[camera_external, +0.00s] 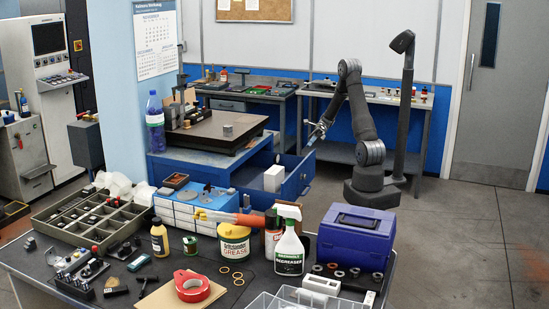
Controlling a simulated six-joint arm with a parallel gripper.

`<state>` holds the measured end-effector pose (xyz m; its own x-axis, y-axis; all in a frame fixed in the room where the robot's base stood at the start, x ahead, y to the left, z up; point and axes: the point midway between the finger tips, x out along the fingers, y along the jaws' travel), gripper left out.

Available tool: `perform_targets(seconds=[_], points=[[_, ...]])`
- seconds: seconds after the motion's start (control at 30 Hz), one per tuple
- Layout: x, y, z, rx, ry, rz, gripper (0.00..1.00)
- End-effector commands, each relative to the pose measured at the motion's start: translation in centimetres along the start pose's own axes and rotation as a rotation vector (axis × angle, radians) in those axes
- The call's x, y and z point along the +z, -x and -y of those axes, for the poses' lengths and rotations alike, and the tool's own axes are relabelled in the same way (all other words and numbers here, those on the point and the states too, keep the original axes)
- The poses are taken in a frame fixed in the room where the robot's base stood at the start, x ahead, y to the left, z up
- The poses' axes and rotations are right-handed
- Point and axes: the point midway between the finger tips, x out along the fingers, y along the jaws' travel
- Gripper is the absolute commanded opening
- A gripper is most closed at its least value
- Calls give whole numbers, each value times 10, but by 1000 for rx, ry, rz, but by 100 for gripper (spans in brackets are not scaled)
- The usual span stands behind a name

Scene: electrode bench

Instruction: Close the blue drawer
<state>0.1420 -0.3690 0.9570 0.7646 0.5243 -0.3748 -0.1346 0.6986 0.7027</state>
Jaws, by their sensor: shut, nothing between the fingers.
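The blue drawer (298,181) sticks out open from the right side of the blue cabinet (204,164) in the middle of the picture. Its front panel faces right and towards the camera, with a handle on it. A white block (273,178) shows inside the drawer. My gripper (312,139) is shut and empty, at the end of my arm, just above the drawer's far right end in the picture. It is small here, and I cannot tell whether it touches the drawer front.
A dark surface plate (215,135) with a small grey block (228,130) sits on the cabinet top. A foreground bench holds a compartment tray (85,222), spray bottle (289,243), grease tub (234,243) and blue toolbox (343,238). Open floor (440,230) lies to the right.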

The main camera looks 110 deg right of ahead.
Motion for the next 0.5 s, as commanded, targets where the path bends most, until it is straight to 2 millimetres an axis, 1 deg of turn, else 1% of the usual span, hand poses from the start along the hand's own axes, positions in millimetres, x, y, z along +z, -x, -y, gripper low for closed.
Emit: perform_targets(seconds=[0.03,0.1,0.17,0.27,0.37,0.4,0.47,0.5], points=[[-11,13,5,-17,-48,53,0],[-23,25,10,-32,-103,114,0],[-34,36,14,-44,-149,166,0],[-56,50,19,-59,-233,253,0],[-87,62,26,-63,-338,353,0],[-103,64,28,-57,-390,400,0],[-130,62,29,-37,-475,469,0],[-147,56,28,-13,-534,514,0]])
